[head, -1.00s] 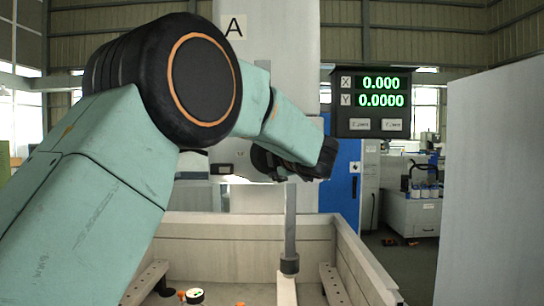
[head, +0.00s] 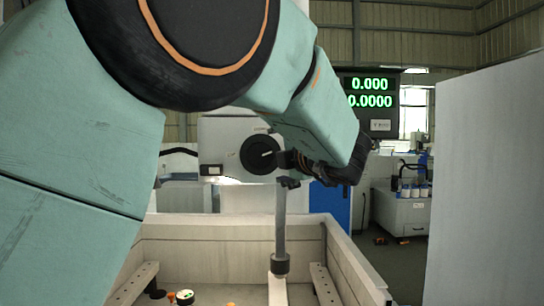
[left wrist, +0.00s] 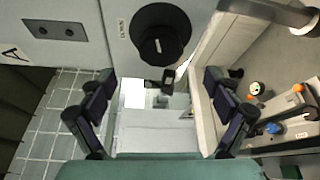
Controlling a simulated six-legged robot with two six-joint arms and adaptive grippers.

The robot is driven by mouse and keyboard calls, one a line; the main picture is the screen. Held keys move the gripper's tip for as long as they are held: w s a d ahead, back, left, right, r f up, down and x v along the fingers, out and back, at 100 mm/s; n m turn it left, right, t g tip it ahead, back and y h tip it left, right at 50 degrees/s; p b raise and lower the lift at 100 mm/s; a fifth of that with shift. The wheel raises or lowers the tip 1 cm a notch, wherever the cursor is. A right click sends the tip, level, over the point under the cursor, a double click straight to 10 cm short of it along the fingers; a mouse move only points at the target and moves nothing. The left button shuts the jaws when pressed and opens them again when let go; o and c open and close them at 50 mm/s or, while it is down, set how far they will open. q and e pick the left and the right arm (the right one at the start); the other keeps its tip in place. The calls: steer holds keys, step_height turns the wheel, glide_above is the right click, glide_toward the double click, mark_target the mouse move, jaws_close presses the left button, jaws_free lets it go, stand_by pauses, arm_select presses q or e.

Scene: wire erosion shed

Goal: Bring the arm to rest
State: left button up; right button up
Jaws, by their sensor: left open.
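My left arm is teal with a black, orange-ringed joint and fills the upper left of the head view. Its left gripper (head: 287,171) points left in front of a grey machine head with a round black knob (head: 260,154). In the left wrist view the left gripper (left wrist: 158,82) has its two dark fingers wide apart with nothing between them. The knob (left wrist: 160,34) lies beyond the fingers there, and I see no contact. My right gripper is in neither view.
A pale open tank (head: 235,232) with a vertical grey rod (head: 281,225) stands below the gripper. A green-digit readout (head: 378,103) hangs behind the arm, partly hidden. A large pale panel (head: 490,190) blocks the right side. Small parts (left wrist: 272,128) lie in the tank.

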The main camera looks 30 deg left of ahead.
mark_target(264, 155)
arm_select(q)
steer(key=shift+s+d, duration=0.5)
steer(key=shift+d, duration=0.05)
steer(key=x, duration=1.2)
steer(key=shift+d, duration=0.15)
